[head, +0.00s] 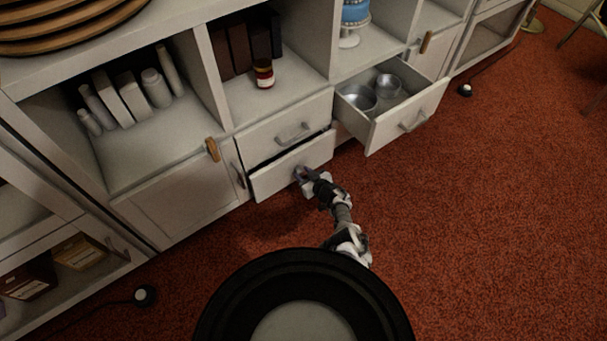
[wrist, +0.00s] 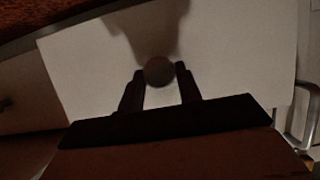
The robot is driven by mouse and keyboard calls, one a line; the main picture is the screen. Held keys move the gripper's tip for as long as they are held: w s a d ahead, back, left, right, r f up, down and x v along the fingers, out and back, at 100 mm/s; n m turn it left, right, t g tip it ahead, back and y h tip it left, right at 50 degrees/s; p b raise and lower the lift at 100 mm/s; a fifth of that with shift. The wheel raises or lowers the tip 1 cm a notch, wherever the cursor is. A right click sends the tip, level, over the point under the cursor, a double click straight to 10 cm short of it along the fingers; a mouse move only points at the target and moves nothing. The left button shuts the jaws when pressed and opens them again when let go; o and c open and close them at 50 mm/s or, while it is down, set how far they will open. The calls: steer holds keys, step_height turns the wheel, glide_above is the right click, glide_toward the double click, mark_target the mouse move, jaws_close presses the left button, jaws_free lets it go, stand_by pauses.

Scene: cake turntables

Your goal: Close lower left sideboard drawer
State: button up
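The lower left drawer (head: 275,181) of the sideboard's drawer pair stands slightly out, with a dark gap along its top edge. Its pale front also fills much of the wrist view (wrist: 90,75). My gripper (head: 303,174) is at the right part of this front, low over the carpet. In the wrist view its two dark fingers (wrist: 160,70) are apart and point at the pale panel. A small round dark shape shows between the fingertips; I cannot tell what it is. The drawer's handle is not clearly visible behind my gripper.
The drawer above (head: 290,127) is shut. To the right, another drawer (head: 407,118) stands open with metal pans (head: 358,97) inside. A cabinet door (head: 180,205) is at the left. Red carpet (head: 480,220) in front is mostly free.

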mark_target(297, 167)
jaws_close()
steer(key=shift+w+a+f+b, duration=0.1)
steer(key=shift+w+a+b, duration=0.5)
steer(key=shift+w, duration=0.2)
steer(key=shift+w+a+f+b, duration=0.1)
steer(key=shift+w+a+b, duration=0.45)
steer(key=shift+w, duration=0.2)
steer(key=shift+w+r, duration=0.1)
steer(key=shift+r, duration=0.15)
steer(key=o, duration=0.5)
jaws_free()
steer(key=shift+o, duration=0.2)
steer(key=p+v, duration=1.1)
steer(key=v, duration=0.2)
steer(key=shift+s+d+r, duration=0.15)
steer(key=shift+s, duration=0.15)
